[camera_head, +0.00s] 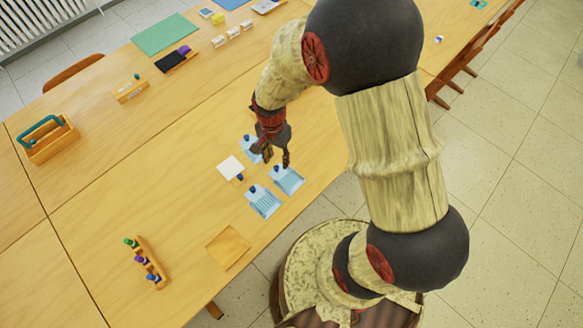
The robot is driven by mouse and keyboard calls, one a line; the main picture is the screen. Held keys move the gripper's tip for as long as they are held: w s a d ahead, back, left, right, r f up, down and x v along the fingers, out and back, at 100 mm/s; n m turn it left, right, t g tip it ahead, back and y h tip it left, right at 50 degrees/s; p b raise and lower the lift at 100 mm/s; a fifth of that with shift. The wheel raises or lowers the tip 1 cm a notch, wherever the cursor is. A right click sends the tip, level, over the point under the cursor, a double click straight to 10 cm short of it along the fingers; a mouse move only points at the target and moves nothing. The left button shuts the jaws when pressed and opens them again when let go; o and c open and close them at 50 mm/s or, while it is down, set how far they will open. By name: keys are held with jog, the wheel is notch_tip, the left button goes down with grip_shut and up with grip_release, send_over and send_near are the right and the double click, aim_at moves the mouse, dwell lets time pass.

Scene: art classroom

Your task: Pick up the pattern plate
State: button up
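Several small light blue plates with dark blue knobs lie on the wooden table. One with stripes (264,203) is nearest the front. Another light blue plate (289,181) lies to its upper right. A third light blue plate (254,156) is farther back, partly hidden by my gripper. A white square plate (230,167) lies to the left, with a blue knob at its lower right corner. I cannot tell which is the pattern plate. My gripper (277,158) points down above the group, fingers apart, with nothing seen between them.
A square wooden board (228,247) lies at the table's front edge. A wooden rack with coloured knobs (147,262) stands at lower left. A wooden caddy (50,142) is far left. A green mat (165,34) lies at the back. The table's left middle is clear.

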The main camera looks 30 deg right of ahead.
aim_at(276, 167)
jog(key=shift+w+d+r+m, duration=0.1)
jog(key=shift+w+d+m, duration=0.05)
jog(key=shift+w+m, duration=0.5)
jog(key=shift+m, duration=0.35)
jog(key=f+b, duration=0.1)
jog(key=f, duration=0.3)
jog(key=f+b, duration=0.2)
jog(key=f, duration=0.1)
jog(key=shift+w+f, duration=0.2)
jog(key=shift+f, duration=0.2)
jog(key=shift+c, duration=1)
jog(key=c, duration=0.7)
grip_shut()
